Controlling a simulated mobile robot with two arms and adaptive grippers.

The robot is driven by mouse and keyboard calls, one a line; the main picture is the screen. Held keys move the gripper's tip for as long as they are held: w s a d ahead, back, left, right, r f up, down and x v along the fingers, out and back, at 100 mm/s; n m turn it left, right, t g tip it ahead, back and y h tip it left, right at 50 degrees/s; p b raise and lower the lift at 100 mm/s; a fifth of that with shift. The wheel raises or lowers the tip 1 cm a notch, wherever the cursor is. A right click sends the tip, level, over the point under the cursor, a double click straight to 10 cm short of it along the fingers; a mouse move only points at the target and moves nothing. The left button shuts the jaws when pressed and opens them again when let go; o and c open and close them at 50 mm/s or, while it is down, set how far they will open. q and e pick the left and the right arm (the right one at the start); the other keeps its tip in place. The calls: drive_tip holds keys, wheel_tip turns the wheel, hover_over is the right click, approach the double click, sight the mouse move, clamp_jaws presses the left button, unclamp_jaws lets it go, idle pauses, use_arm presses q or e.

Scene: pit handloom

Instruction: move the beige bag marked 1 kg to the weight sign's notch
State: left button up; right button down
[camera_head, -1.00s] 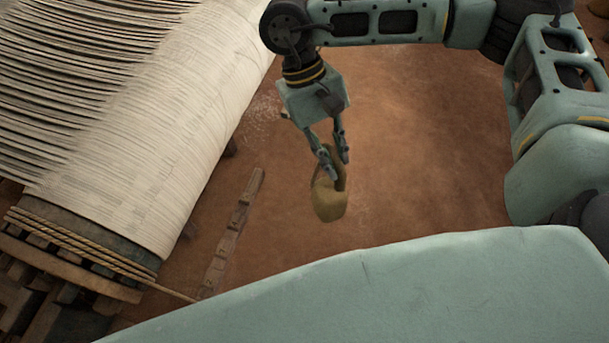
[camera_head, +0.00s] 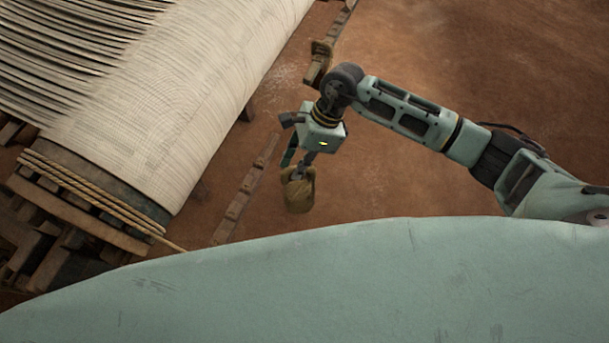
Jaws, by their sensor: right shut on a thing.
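The beige bag (camera_head: 299,196) hangs from my right gripper (camera_head: 298,168), which is shut on its top. The bag looks tan-brown, and no 1 kg mark can be read on it. It is held over the brown earth floor, just right of a notched wooden strip (camera_head: 236,204). I cannot tell its exact height above the floor. I cannot make out a weight sign on the strip or anywhere else in view. My left gripper is not in view.
The loom's roll of pale cloth and warp threads (camera_head: 180,95) fills the left. A rope (camera_head: 95,195) runs along its lower end. A wooden piece (camera_head: 319,62) stands behind my right arm. The floor (camera_head: 370,185) right of the bag is clear.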

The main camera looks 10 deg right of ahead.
sight(307, 174)
drive_tip(key=f+m, duration=0.1)
drive_tip(key=f+m+t, duration=0.1)
drive_tip(key=f+m, duration=0.1)
drive_tip(key=f+m+t, duration=0.1)
drive_tip(key=f+m, duration=0.1)
drive_tip(key=shift+d+f, duration=0.2)
drive_tip(key=shift+d, duration=0.2)
drive_tip(key=shift+d+f+m+t, duration=0.3)
drive_tip(key=shift+d+f+m, duration=0.05)
drive_tip(key=shift+f+m, duration=0.15)
drive_tip(key=s+d+r+p, duration=0.1)
drive_tip(key=s+d+p, duration=0.2)
drive_tip(key=s+d, duration=0.5)
drive_tip(key=shift+s+d, duration=0.2)
drive_tip(key=shift+d, duration=1.9)
